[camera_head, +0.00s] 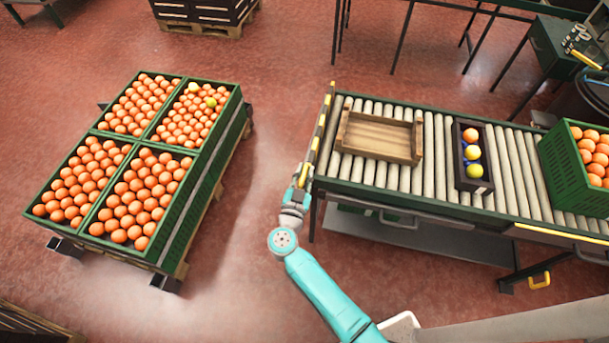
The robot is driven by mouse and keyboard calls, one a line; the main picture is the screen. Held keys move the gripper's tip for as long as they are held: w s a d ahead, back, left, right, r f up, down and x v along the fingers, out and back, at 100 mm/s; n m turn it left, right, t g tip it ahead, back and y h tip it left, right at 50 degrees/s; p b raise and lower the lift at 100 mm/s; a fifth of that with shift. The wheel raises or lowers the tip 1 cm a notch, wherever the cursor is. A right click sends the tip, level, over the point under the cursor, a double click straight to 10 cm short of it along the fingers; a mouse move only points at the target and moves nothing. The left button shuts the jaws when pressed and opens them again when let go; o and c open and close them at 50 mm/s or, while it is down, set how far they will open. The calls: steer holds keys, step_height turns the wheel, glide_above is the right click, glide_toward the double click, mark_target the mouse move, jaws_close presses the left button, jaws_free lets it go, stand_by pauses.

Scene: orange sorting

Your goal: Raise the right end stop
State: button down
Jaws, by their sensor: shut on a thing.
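A yellow-and-black striped end stop (321,128) runs along the left end of the roller conveyor (437,150) in this picture. My gripper (303,177) is at the near end of this striped bar, by the conveyor's near left corner, and is shut on it. The fingertips are small here and partly hidden by my wrist. The stop's bar stands along the roller ends; its exact height above the rollers is hard to tell. No other striped stop shows at the right end, which runs out of view.
An empty wooden tray (381,137) lies on the rollers near the stop. A dark narrow box (459,178) with several fruits and a green crate (567,190) of oranges stand farther right. Green orange crates (206,158) sit on a pallet at left, with clear floor between.

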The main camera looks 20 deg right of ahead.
steer(key=shift+w+a+r, duration=0.1)
steer(key=shift+w+r, duration=0.05)
steer(key=shift+r, duration=0.25)
steer(key=c, duration=1.1)
jaws_free()
steer(key=shift+f, duration=0.1)
steer(key=shift+s+a+f, duration=0.1)
steer(key=shift+s+a, duration=0.05)
steer(key=shift+s, duration=0.15)
steer(key=v, duration=1.1)
steer(key=shift+s, duration=0.2)
steer(key=shift+a, duration=0.1)
